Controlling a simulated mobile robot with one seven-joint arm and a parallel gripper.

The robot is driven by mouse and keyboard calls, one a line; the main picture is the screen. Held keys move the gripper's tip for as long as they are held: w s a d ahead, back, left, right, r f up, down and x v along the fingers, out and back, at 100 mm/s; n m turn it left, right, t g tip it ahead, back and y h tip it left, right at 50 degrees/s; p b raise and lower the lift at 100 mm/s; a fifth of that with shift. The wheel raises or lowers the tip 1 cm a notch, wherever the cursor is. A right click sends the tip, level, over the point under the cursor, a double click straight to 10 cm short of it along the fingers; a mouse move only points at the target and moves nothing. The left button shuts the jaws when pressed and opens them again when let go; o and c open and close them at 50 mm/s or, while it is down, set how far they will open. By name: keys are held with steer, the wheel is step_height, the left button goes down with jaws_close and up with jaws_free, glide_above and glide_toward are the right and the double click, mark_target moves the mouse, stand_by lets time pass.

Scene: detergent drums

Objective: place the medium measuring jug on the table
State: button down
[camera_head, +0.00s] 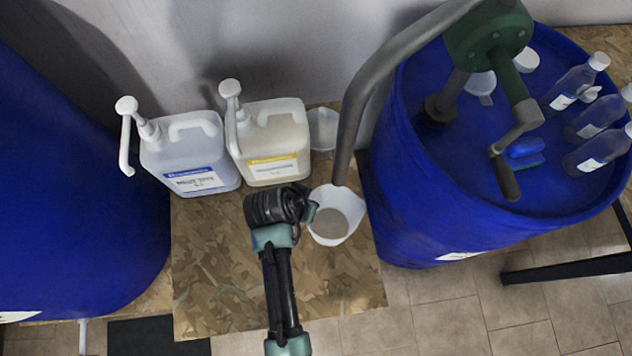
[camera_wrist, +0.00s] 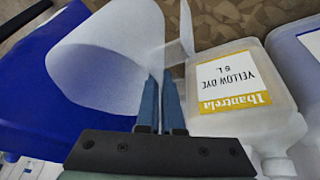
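A white, translucent measuring jug (camera_head: 347,200), apparently the medium one, is at the fingertips of my gripper (camera_head: 312,209), below the end of the grey pump pipe. In the wrist view the jug (camera_wrist: 105,50) lies beyond the two blue fingers (camera_wrist: 161,105), which are close together at its side, apparently closed on its handle. The gripped part is mostly hidden. The jug is over the chipboard table (camera_head: 230,285); I cannot tell whether it touches it. Another pale jug (camera_head: 322,122) stands behind, beside the yellow-label canister.
Two pump canisters, blue-label (camera_head: 190,155) and yellow-label (camera_head: 270,140), stand at the table's back. Blue drums flank it, left (camera_head: 70,180) and right (camera_head: 420,215). The right drum bears bottles (camera_head: 570,85) and a green crank pump (camera_head: 488,40). The table's front is clear.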

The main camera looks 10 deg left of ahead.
glide_above(323, 221)
steer(key=a, duration=0.4)
step_height(323, 221, down, 7)
steer(key=shift+w+d, duration=0.2)
steer(key=shift+f+b, duration=0.25)
steer(key=shift+b, duration=0.15)
steer(key=c, duration=1.1)
jaws_free()
steer(key=shift+o, duration=0.2)
